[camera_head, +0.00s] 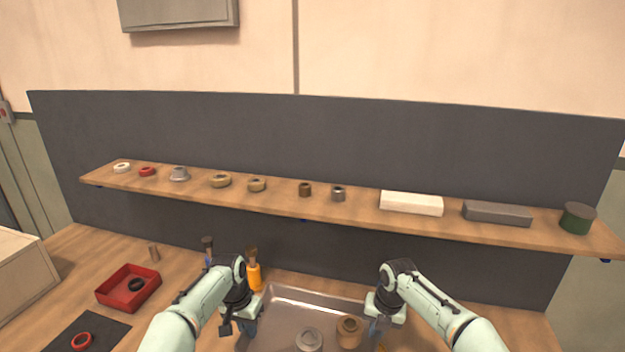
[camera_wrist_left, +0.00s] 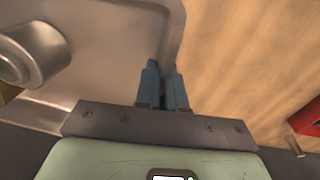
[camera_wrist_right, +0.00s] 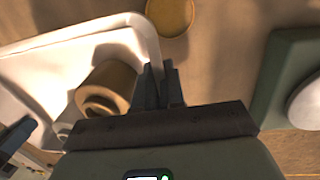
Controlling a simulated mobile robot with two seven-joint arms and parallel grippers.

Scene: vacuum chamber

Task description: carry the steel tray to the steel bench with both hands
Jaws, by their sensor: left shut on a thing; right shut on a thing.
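The steel tray (camera_head: 300,312) is at the front middle of the wooden bench, cut off by the bottom of the head view. It holds a steel ring-shaped part (camera_head: 309,340) and a bronze bushing (camera_head: 349,331). My left gripper (camera_head: 248,326) is shut on the tray's left rim, with its blue fingers (camera_wrist_left: 164,85) at the wall in the left wrist view. My right gripper (camera_head: 379,327) is shut on the right rim, by the bushing (camera_wrist_right: 105,88) in the right wrist view. I cannot tell whether the tray touches the bench. No steel bench can be made out.
The wooden bench (camera_head: 195,262) carries a red bin (camera_head: 128,288), a black mat (camera_head: 85,335) with a red ring, and an orange-handled tool (camera_head: 254,276) close behind my left gripper. A shelf (camera_head: 290,208) with several small parts runs along the dark back panel.

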